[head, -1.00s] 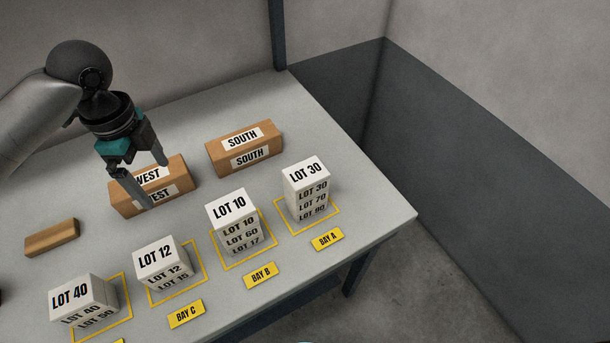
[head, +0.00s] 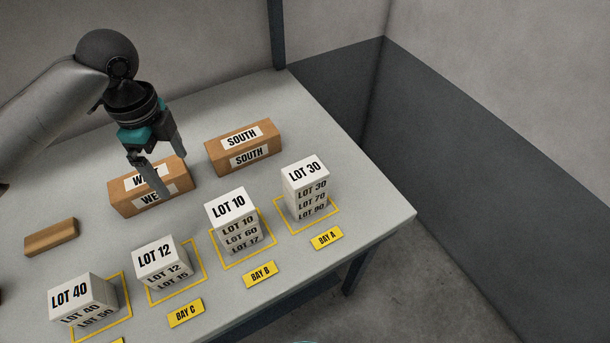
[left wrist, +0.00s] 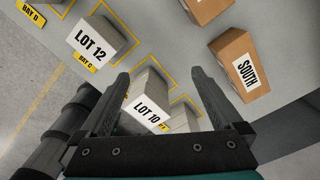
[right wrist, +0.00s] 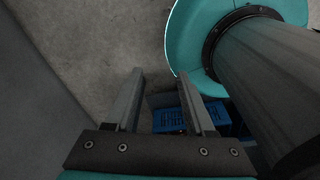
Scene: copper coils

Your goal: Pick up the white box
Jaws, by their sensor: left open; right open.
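Several white boxes stand in stacks in a row on the grey table. The LOT 30 stack (head: 306,189) is in bay A and the LOT 10 stack (head: 233,220) is in bay B. The LOT 12 stack (head: 160,262) is in bay C, and the LOT 40 stack (head: 83,300) is at the lower left. My left gripper (head: 174,174) is open and empty, above the table in front of the WEST box. In the left wrist view the LOT 10 box (left wrist: 151,95) lies between its fingers, farther off. My right gripper (right wrist: 166,100) is open and empty, over the floor.
Brown boxes marked WEST (head: 150,187) and SOUTH (head: 244,147) stand behind the stacks. A small brown block (head: 51,237) lies at the left. Yellow bay labels (head: 259,275) line the front. A blue crate (right wrist: 168,120) shows below my right gripper.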

